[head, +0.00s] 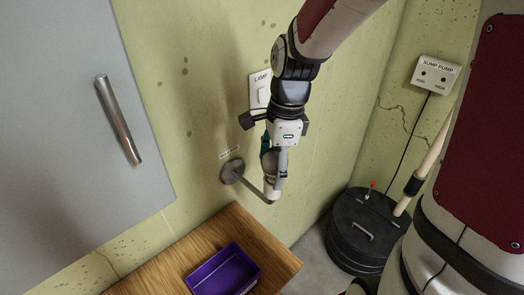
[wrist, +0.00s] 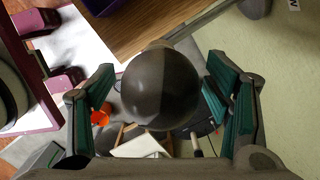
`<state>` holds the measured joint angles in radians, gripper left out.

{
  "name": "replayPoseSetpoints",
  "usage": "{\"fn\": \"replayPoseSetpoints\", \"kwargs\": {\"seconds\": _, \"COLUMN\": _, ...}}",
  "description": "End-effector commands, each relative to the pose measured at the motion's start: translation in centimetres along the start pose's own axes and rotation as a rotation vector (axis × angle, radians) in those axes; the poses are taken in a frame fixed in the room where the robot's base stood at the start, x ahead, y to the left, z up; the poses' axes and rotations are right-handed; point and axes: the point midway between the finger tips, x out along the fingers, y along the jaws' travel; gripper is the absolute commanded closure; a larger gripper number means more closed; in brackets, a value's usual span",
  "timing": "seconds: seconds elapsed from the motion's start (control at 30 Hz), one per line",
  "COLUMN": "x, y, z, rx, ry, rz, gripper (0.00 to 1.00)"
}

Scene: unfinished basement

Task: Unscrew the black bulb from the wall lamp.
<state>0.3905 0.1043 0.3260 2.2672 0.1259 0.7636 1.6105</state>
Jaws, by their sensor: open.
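The wall lamp has a round wall plate (head: 232,171) and a thin arm reaching out to a pale upturned socket (head: 271,194). The black bulb (wrist: 160,88) is a dark, smooth globe filling the middle of the wrist view. In the head view the bulb is mostly hidden behind my fingers. My gripper (head: 273,166) points down over the socket. It is open, with its green-padded fingers on both sides of the bulb. In the wrist view a gap shows on the left; on the right the pad is very near the bulb, and I cannot tell whether it touches.
A wooden table (head: 160,262) stands below the lamp with an empty purple tray (head: 224,270) on it. A grey cabinet (head: 70,130) is on the left. A lamp switch (head: 262,90) is behind my wrist. A black sump lid (head: 362,235) and pale pipe are at right.

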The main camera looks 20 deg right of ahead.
Motion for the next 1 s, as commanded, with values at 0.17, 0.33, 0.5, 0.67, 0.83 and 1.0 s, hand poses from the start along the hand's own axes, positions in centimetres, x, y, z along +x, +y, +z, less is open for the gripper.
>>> {"fn": "replayPoseSetpoints", "kwargs": {"seconds": 0.17, "x": 0.27, "y": 0.0, "z": 0.01, "rx": 0.0, "ry": 0.0, "rz": -0.001, "gripper": 0.28}}
{"fn": "replayPoseSetpoints", "kwargs": {"seconds": 0.33, "x": 0.25, "y": 0.0, "z": 0.01, "rx": 0.0, "ry": 0.0, "rz": -0.001, "gripper": 0.33}}
{"fn": "replayPoseSetpoints", "kwargs": {"seconds": 0.5, "x": 0.24, "y": 0.01, "z": 0.01, "rx": 0.0, "ry": 0.0, "rz": -0.001, "gripper": 0.72}}
{"fn": "replayPoseSetpoints", "kwargs": {"seconds": 0.67, "x": 0.24, "y": 0.01, "z": 0.01, "rx": -0.002, "ry": 0.0, "rz": 0.0, "gripper": 0.8}}
{"fn": "replayPoseSetpoints", "kwargs": {"seconds": 0.83, "x": 0.18, "y": 0.12, "z": 0.01, "rx": -0.069, "ry": -0.001, "rz": 0.01, "gripper": 0.8}}
{"fn": "replayPoseSetpoints", "kwargs": {"seconds": 1.0, "x": 0.16, "y": 0.16, "z": 0.07, "rx": -0.19, "ry": -0.002, "rz": 0.025, "gripper": 0.8}}
